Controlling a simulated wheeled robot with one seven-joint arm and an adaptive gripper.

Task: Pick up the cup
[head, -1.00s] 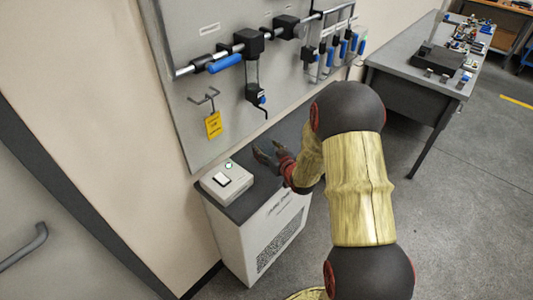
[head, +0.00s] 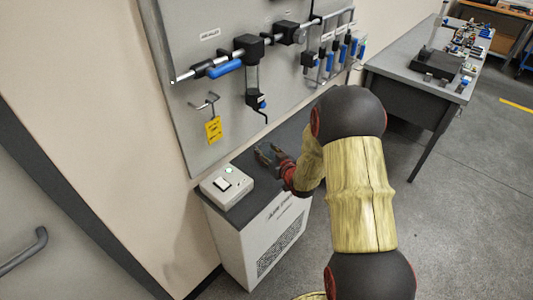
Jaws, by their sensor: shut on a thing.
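My gripper (head: 268,156) is small in the head view, low over the dark top of the white cabinet, to the right of the switch box. Its fingers are closed together on something small and greyish. This is where the cup would be, but its shape is hard to make out against the fingers and the dark top. I cannot tell whether it still touches the cabinet top. No other loose cup shows clearly.
The white cabinet (head: 262,240) stands against the wall, with a switch box (head: 226,186) on its top. Above it hangs a grey panel (head: 190,140) with pipes, blue handles and a yellow tag (head: 213,130). A grey workbench (head: 405,80) stands right. Floor is open between.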

